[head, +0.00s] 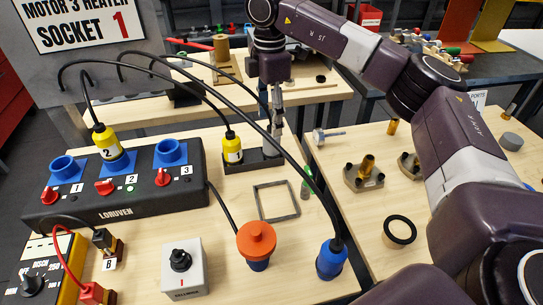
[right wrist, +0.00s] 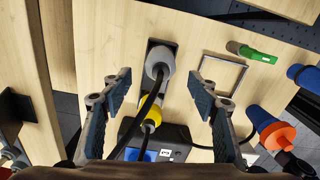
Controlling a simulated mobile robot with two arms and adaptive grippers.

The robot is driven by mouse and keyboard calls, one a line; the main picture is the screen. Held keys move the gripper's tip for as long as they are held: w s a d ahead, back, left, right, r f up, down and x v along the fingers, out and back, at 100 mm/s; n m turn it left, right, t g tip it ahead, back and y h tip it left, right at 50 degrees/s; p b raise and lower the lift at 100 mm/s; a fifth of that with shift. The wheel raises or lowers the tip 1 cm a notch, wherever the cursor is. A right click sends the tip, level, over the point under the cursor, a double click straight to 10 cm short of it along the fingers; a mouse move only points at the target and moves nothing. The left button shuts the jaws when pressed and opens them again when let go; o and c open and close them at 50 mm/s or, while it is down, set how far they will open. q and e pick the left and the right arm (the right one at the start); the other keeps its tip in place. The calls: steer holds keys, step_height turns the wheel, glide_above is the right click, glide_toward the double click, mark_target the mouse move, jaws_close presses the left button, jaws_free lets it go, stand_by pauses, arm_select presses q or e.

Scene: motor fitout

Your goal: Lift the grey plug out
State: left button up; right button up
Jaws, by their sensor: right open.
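The grey plug (right wrist: 161,62) stands in a dark holder (right wrist: 156,44) in the right wrist view, with a black cable running from it. My right gripper (right wrist: 161,100) is open and empty, its fingers apart on either side of the view with the plug between and beyond them. In the head view my right gripper (head: 277,132) points down over the right end of the dark holder (head: 247,163) and largely hides the grey plug. A yellow plug (head: 232,148) stands at the left end of that holder. My left gripper is not in view.
The Loruven socket box (head: 115,214) with blue sockets and another yellow plug (head: 106,143) stands left. A grey square frame (head: 277,202), an orange-capped connector (head: 257,242) and a blue plug (head: 331,258) are nearby. Black cables arch over the table.

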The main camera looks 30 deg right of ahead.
mark_target(272, 140)
steer(key=shift+f, duration=1.4)
steer(key=f, duration=0.1)
steer(key=f+p, duration=0.1)
steer(key=f, duration=0.2)
steer(key=shift+s+d+f+p, duration=0.1)
steer(key=shift+d+p, duration=0.2)
steer(key=shift+d, duration=0.05)
steer(key=shift+f, duration=0.5)
steer(key=c, duration=1.4)
steer(key=shift+o, duration=0.2)
steer(key=shift+r, duration=0.15)
step_height(272, 140, up, 20)
steer(key=shift+b, duration=0.4)
